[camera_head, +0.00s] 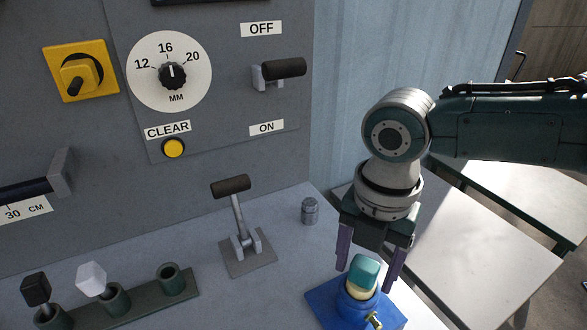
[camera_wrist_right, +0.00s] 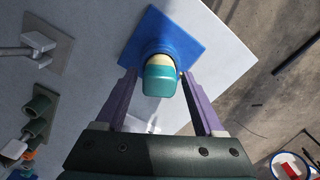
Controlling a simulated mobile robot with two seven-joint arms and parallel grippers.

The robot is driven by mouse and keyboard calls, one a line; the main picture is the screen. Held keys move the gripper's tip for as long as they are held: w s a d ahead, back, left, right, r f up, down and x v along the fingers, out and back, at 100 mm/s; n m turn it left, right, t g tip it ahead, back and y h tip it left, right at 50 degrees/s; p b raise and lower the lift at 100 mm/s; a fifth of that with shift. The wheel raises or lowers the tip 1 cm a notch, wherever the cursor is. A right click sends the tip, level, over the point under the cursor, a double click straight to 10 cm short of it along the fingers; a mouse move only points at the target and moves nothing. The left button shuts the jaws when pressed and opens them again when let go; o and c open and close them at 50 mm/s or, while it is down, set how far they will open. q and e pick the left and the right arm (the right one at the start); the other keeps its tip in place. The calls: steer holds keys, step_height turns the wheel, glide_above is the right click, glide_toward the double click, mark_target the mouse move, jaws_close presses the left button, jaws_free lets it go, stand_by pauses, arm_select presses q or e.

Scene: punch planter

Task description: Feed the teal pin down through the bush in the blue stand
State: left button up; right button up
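The blue stand (camera_head: 325,303) is a square plate with a round holder, at the bottom right of the head view on the grey bench. A brass screw (camera_head: 375,320) sticks out of its side. The teal pin's blocky head (camera_head: 364,270) shows above a cream band (camera_head: 361,293) at the holder's top; how deep the pin sits is hidden. My right gripper (camera_head: 365,278) is open, its purple fingers either side of the pin with gaps. The right wrist view shows the teal pin (camera_wrist_right: 159,82), the blue stand (camera_wrist_right: 185,30) and the gripper (camera_wrist_right: 158,75). My left gripper is not in view.
A black-handled lever (camera_head: 231,187) and a small grey metal cylinder (camera_head: 310,210) stand left of the stand. A green rack (camera_head: 145,300) holds a black-capped and a white-capped pin; its right socket is empty. A grey control panel (camera_head: 225,70) rises behind.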

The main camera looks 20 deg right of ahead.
steer(key=shift+o, duration=0.7)
steer(key=shift+r, duration=0.35)
step_height(320, 180, up, 9)
steer(key=shift+r+p, duration=0.15)
steer(key=shift+p, duration=0.3)
